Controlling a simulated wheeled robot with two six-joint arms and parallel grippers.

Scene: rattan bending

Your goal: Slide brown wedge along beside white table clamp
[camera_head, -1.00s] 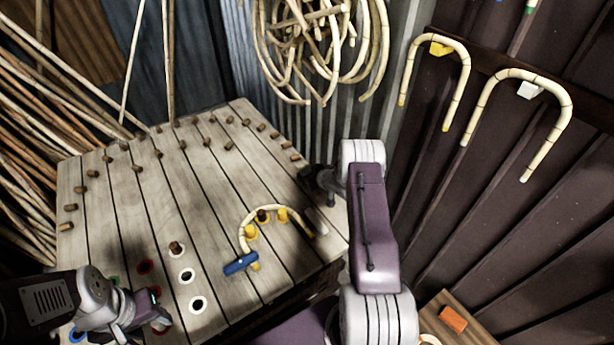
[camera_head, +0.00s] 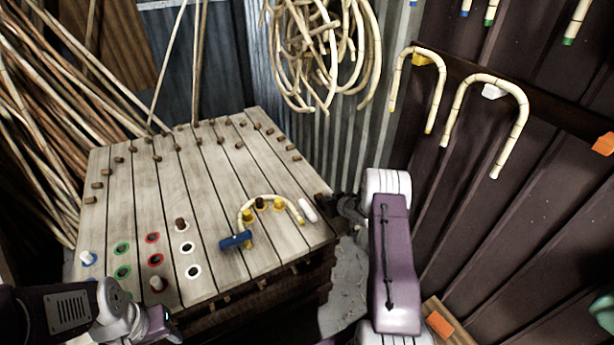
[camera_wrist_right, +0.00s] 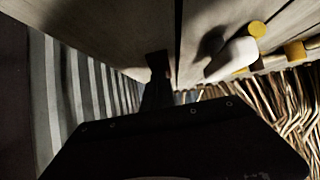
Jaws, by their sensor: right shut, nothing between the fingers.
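The white table clamp (camera_head: 307,209) lies near the table's right edge, beside the right end of the bent rattan piece (camera_head: 245,205). It also shows in the right wrist view (camera_wrist_right: 235,57), right of centre. A small dark brown block (camera_wrist_right: 158,64), probably the brown wedge, shows there at my fingertips, left of the clamp; contact is unclear. I cannot make it out in the head view. My right gripper (camera_head: 340,205) is shut and holds nothing, at the table's right edge, right of the clamp. My left gripper (camera_head: 162,326) is at the lower left; its fingers are unclear.
Yellow pegs (camera_head: 278,203) and a blue clamp (camera_head: 236,240) hold the rattan bend on the table (camera_head: 215,180). Several brown pegs (camera_head: 158,158) stand towards the back. Coloured rings (camera_head: 188,247) mark the front. Bent canes (camera_head: 484,80) hang on the right wall.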

